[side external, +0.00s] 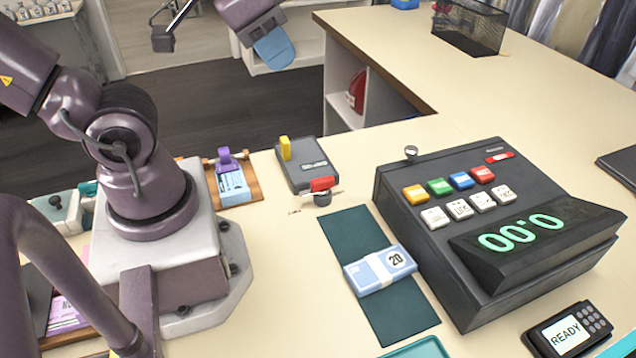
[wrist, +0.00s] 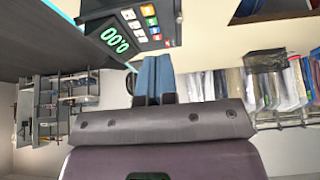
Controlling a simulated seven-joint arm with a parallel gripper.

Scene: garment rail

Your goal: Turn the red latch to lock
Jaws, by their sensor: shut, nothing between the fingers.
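The red latch (side external: 322,184) sits at the near right corner of a small dark grey box (side external: 308,165) on the counter. A dark round knob or pivot shows just beneath it, with a thin metal bar. A yellow lever (side external: 285,148) stands upright at the box's far left. My gripper (side external: 274,52) is high at the top of the side view, well above and apart from the latch. Its blue fingers (wrist: 153,80) are together and empty in the wrist view. I cannot make out the latch in the wrist view.
A dark cash register (side external: 440,260) with coloured keys stands right of the box. A banknote bundle (side external: 380,270) lies on a dark green mat (side external: 355,232). A blue card with a purple clip (side external: 232,182) lies left of the box. The counter between box and register is mostly clear.

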